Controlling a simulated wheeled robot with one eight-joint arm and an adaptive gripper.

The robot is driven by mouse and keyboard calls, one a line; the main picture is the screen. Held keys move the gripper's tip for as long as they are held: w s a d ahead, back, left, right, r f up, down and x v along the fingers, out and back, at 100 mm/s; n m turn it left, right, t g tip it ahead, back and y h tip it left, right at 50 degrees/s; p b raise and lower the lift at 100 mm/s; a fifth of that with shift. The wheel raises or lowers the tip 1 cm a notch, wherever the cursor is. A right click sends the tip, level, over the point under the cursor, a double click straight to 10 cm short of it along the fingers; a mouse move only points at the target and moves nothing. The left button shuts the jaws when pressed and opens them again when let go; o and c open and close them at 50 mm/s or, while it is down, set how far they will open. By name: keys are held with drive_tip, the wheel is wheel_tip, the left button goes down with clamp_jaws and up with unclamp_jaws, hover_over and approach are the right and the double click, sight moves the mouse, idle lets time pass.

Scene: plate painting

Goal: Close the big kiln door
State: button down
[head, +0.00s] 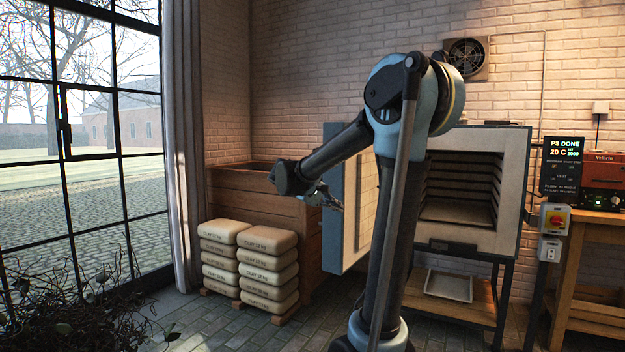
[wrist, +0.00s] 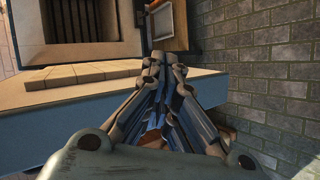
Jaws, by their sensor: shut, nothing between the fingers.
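The big kiln (head: 480,150) stands against the brick wall with its dark chamber (head: 460,190) exposed. Its door (head: 335,250) stands open, swung out to the left, with its pale brick lining (head: 368,185) facing the kiln side. My gripper (head: 341,207) is shut and empty, beside the door's outer part in the head view. In the wrist view, the shut fingers (wrist: 163,62) lie over the door's blue metal edge (wrist: 210,88), with the brick lining (wrist: 80,73) to their left. I cannot tell whether they touch the door. My arm hides the hinge area.
Stacked clay bags (head: 268,262) and a wooden crate (head: 240,190) stand left of the door. A low shelf with a white tray (head: 448,285) is under the kiln. A control display (head: 563,165) and wooden bench (head: 590,230) are at right. Tiled floor is clear in front.

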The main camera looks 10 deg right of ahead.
drive_tip(key=w+a+r+n+t+h, duration=0.1)
drive_tip(key=w+a+r+t+h, duration=0.2)
drive_tip(key=w+a, duration=0.55)
drive_tip(key=w+a+r+n+t+h, duration=0.1)
drive_tip(key=w+a+r+t, duration=0.1)
drive_tip(key=w+a+r, duration=0.5)
drive_tip(key=s+d+f+x, duration=0.1)
drive_tip(key=x, duration=1)
drive_tip(key=shift+d+f, duration=0.25)
drive_tip(key=shift+f, duration=0.05)
drive_tip(key=shift+s, duration=0.25)
